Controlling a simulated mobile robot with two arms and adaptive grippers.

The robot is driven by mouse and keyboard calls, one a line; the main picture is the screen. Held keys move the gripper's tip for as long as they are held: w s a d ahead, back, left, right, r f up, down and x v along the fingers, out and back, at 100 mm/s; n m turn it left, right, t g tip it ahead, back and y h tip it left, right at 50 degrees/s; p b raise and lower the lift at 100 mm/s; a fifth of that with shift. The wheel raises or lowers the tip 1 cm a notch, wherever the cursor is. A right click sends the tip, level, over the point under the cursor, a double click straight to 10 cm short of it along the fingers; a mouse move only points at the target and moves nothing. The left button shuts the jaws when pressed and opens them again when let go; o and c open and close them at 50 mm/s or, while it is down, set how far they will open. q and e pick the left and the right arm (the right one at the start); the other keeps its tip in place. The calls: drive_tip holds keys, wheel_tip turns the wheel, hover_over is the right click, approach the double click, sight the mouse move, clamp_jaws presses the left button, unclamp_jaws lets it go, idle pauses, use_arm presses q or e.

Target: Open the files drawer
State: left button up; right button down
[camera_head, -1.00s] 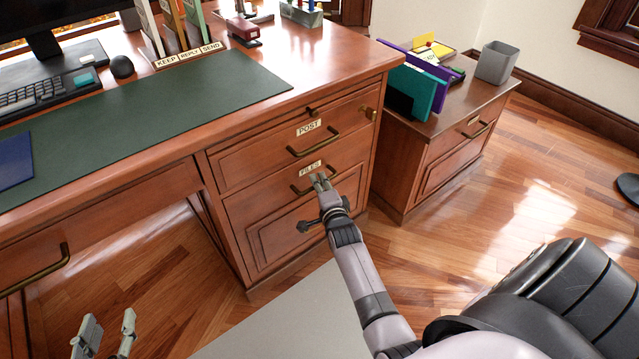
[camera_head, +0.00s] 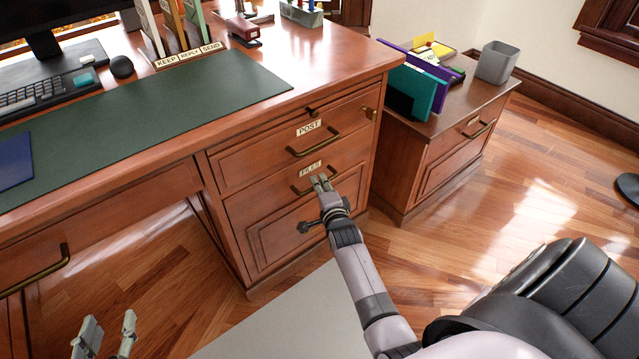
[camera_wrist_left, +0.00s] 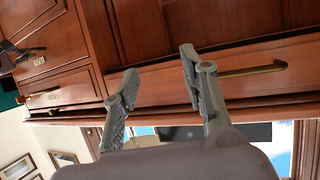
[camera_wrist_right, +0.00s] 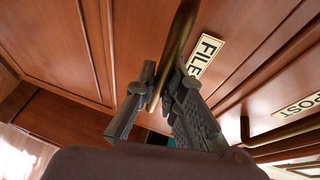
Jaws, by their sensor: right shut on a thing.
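The files drawer (camera_head: 290,230) is the lower drawer in the desk's right pedestal, with a FILES label (camera_head: 311,169) above its brass handle. It looks closed, its front level with the drawer above. My right gripper (camera_head: 320,181) is at that handle. In the right wrist view its fingers are shut on the files drawer handle (camera_wrist_right: 176,45), one on each side of the bar. My left gripper (camera_head: 106,328) is open and empty, low at the left in front of the desk. Its two fingers stand apart in the left wrist view (camera_wrist_left: 158,85).
The POST drawer (camera_head: 285,150) with its handle (camera_head: 314,143) is just above. A side cabinet (camera_head: 450,150) carrying folders stands right of the desk. A middle drawer handle (camera_head: 35,274) is at the left. Bare floor lies in front of the pedestal.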

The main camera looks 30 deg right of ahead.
use_arm(q)
drive_tip(key=s+a+f+g+y+p, duration=0.1)
drive_tip(key=s+a+f+g+p, duration=0.3)
drive_tip(key=s, duration=0.4)
drive_tip(key=s+a+f+g+y+p, duration=0.1)
drive_tip(key=s+f+g+y+p, duration=0.15)
drive_tip(key=s+g, duration=0.4)
wheel_tip(320, 180, down, 21)
drive_tip(key=s+p, duration=0.2)
drive_tip(key=p, duration=0.3)
drive_tip(key=shift+a+f+h, duration=0.15)
drive_tip(key=shift+h, duration=0.3)
use_arm(e)
drive_tip(key=s+d, duration=0.2)
drive_tip(key=s, duration=3.2)
drive_tip(key=shift+s+d+r, duration=0.15)
drive_tip(key=shift+d+r, duration=0.05)
drive_tip(key=shift+d, duration=0.2)
use_arm(q)
drive_tip(key=shift+g, duration=0.35)
